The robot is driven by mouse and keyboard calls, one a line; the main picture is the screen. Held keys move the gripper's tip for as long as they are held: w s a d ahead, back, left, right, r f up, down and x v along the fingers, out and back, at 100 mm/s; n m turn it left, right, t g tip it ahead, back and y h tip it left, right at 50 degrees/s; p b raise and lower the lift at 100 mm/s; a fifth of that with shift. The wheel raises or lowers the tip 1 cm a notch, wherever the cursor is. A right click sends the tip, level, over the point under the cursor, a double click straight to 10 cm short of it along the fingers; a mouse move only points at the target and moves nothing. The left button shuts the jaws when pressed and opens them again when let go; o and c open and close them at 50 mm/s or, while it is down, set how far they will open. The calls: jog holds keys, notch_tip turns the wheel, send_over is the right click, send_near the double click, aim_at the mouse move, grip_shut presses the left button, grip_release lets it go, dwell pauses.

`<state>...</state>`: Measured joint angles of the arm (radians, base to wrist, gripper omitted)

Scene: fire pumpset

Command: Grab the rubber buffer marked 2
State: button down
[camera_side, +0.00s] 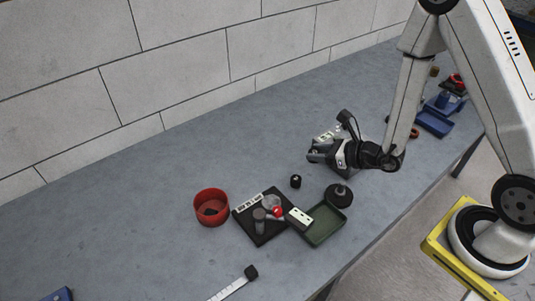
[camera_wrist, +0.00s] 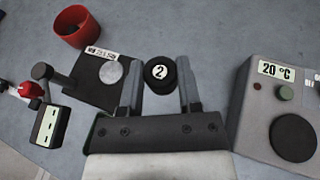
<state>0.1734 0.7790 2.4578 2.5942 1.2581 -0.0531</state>
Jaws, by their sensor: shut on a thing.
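The rubber buffer (camera_wrist: 158,74) marked 2 is a short black cylinder with a white label. In the wrist view it sits between the two grey fingertips, its label facing the camera. My gripper (camera_wrist: 161,78) is shut on it. In the side view my gripper (camera_side: 314,154) points left, low over the bench. A small black piece (camera_side: 295,181) with a pale top shows just below and left of the fingers there; I cannot tell from this view whether it is the same buffer, or whether it touches the bench.
A grey box (camera_wrist: 283,115) labelled 20 °C is close on the right in the wrist view. A black plate (camera_side: 248,230) with parts, a green tray (camera_side: 328,232), a round black part (camera_side: 338,195) and a red cup (camera_side: 211,207) stand nearby. The bench's left side is mostly clear.

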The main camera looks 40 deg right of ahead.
jog(key=shift+s+r, duration=0.25)
jog(key=shift+s, duration=0.25)
jog(key=shift+s+r, duration=0.2)
jog(key=shift+s, duration=0.3)
jog(key=shift+w, duration=0.1)
